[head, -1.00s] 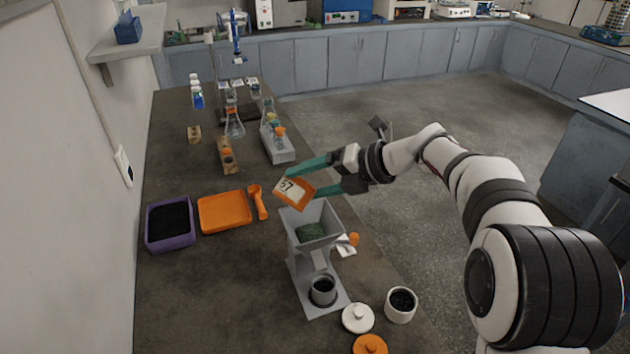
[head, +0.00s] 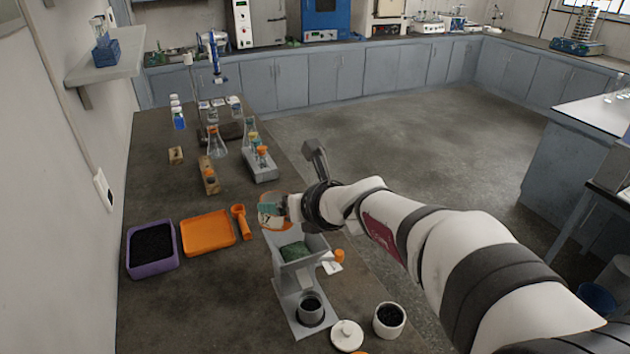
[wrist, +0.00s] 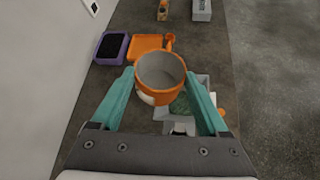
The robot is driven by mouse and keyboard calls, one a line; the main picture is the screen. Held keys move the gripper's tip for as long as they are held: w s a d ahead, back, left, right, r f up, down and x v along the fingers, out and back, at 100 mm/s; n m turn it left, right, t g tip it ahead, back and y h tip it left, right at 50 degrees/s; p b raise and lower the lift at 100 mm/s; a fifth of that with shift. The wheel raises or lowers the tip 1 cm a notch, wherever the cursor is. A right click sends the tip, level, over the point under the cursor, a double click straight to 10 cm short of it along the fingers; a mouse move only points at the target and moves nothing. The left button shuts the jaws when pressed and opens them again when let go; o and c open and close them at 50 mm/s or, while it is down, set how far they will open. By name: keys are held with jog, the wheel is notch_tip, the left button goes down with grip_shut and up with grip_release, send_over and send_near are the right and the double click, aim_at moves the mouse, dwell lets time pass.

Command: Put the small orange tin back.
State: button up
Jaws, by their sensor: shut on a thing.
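The small orange tin (head: 266,222) has a pale label and is held just above and behind the grey hopper (head: 284,274). In the wrist view the tin (wrist: 149,90) shows its open mouth and a grey inside that looks empty. My gripper (wrist: 160,77) is shut on the tin, with one teal finger on each side. In the head view the gripper partly covers the tin. Green grains (head: 296,251) lie in the hopper, and a dark cup (head: 310,310) stands below it.
A purple tray of black grains (head: 129,258), an orange tray (head: 207,233) and an orange scoop (head: 241,221) lie left. A white lid (head: 346,336) and a white pot (head: 389,320) are in front. Racks and flasks stand behind. The front-left bench is clear.

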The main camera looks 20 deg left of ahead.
jog(key=shift+s+n+t, duration=0.15)
jog(key=shift+n+t, duration=0.45)
jog(key=shift+t, duration=0.2)
